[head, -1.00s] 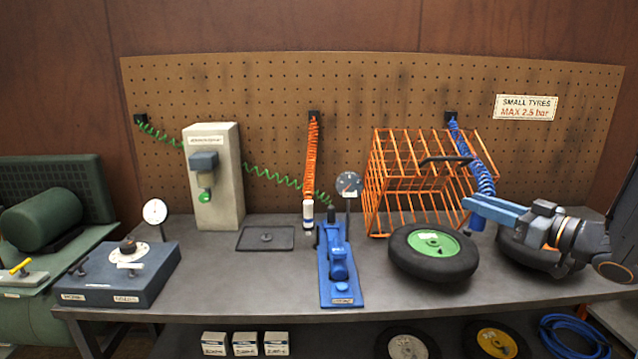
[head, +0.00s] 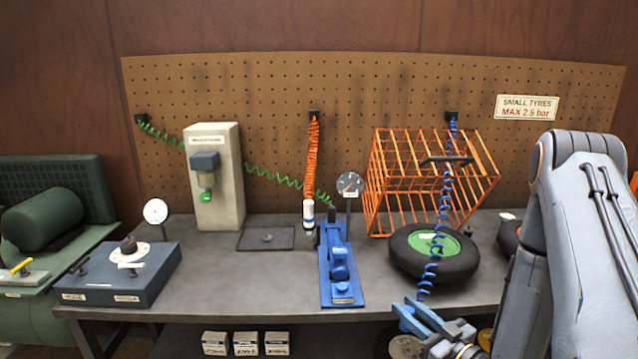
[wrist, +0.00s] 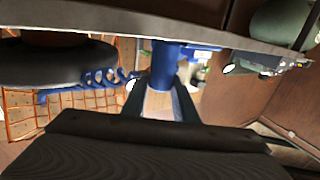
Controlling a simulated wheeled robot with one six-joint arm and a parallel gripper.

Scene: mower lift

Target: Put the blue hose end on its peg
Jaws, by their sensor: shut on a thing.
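The blue coiled hose (head: 446,190) hangs from a black block (head: 452,116) on the pegboard. It runs down in front of the orange cage and the green-hubbed tyre to my gripper (head: 409,308), just past the bench's front edge. My gripper is shut on the blue hose end (wrist: 164,68). In the wrist view the end is a blue cylinder between the two dark fingers, and the coil (wrist: 95,83) leads off to the left. In the head view my fingers mostly hide the end. I cannot make out its peg.
The green-hubbed tyre (head: 434,253) lies on the bench (head: 275,290) before the orange cage (head: 392,160). A blue tool (head: 340,270) with a gauge (head: 350,184) and a hanging orange hose (head: 312,165) stand left. My arm hides the bench's right end.

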